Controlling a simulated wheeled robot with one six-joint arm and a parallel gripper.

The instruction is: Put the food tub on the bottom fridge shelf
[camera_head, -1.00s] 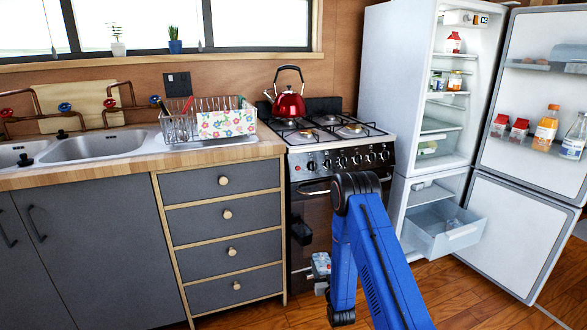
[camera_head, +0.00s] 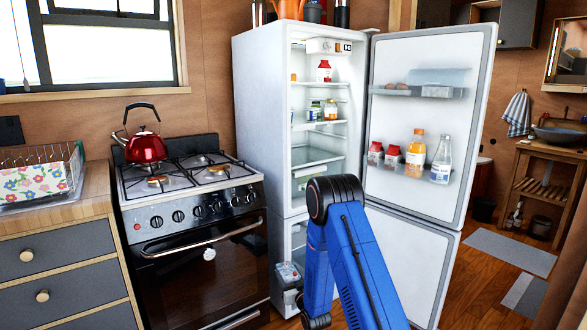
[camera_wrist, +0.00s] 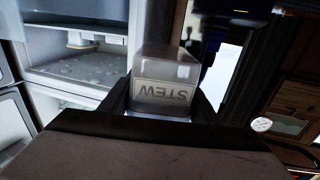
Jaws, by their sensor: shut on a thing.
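The food tub is a small clear box with a label reading STEW, upside down in the wrist view (camera_wrist: 165,72). My gripper (camera_wrist: 160,98) is shut on it, a finger on each side. In the head view the tub (camera_head: 288,271) is low in front of the fridge's lower compartment, left of my blue arm; most of my gripper is hard to make out there. The fridge (camera_head: 262,120) stands open. Its upper part has several glass shelves, and the lowest visible shelf area (camera_head: 305,183) is partly hidden by my arm.
The open fridge door (camera_head: 425,130) with bottles stands to the right. The lower door (camera_head: 415,260) is also open. The stove (camera_head: 200,240) is close on the left, with a red kettle (camera_head: 145,147) on top.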

